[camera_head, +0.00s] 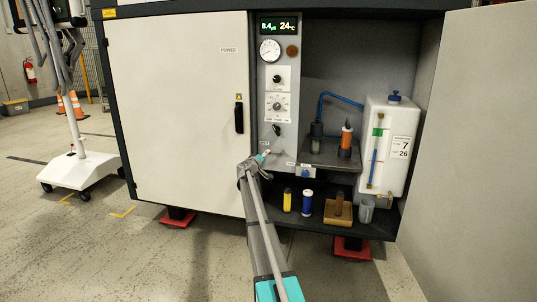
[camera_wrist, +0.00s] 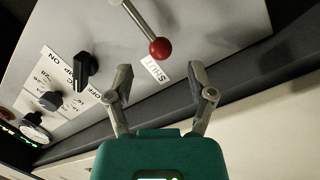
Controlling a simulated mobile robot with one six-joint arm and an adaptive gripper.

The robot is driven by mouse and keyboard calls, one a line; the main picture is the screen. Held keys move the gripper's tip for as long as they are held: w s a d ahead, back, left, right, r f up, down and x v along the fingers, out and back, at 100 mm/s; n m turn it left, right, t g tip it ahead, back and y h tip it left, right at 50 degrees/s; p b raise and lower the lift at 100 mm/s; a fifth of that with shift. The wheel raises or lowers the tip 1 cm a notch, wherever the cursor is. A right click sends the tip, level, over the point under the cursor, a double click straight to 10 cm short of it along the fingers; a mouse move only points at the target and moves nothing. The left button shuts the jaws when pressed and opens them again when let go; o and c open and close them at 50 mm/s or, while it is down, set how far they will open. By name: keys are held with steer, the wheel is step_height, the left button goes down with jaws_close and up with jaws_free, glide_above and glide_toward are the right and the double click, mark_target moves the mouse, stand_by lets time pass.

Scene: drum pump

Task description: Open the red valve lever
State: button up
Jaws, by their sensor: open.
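The valve lever, a silver rod with a red ball knob (camera_wrist: 160,47), shows at the top of the wrist view. Its knob lies beside a white label reading SHUT (camera_wrist: 156,70). My gripper (camera_wrist: 160,72) is open and empty, its fingers spread apart just below the knob in that view. The knob is ahead of the gap, and no contact shows. In the head view my gripper (camera_head: 256,163) is at the lower part of the grey control panel (camera_head: 279,145) and partly hides the lever area.
A black switch (camera_wrist: 86,69) and a dial (camera_wrist: 49,100) are on the panel. In the head view, a white tank (camera_head: 398,125) and several small items stand in the open cabinet at right. A closed door (camera_head: 175,110) is at left.

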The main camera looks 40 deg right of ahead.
steer(key=shift+x, duration=2.55)
steer(key=shift+c, duration=0.2)
jaws_close()
steer(key=shift+a, duration=0.25)
steer(key=shift+w+f, duration=0.1)
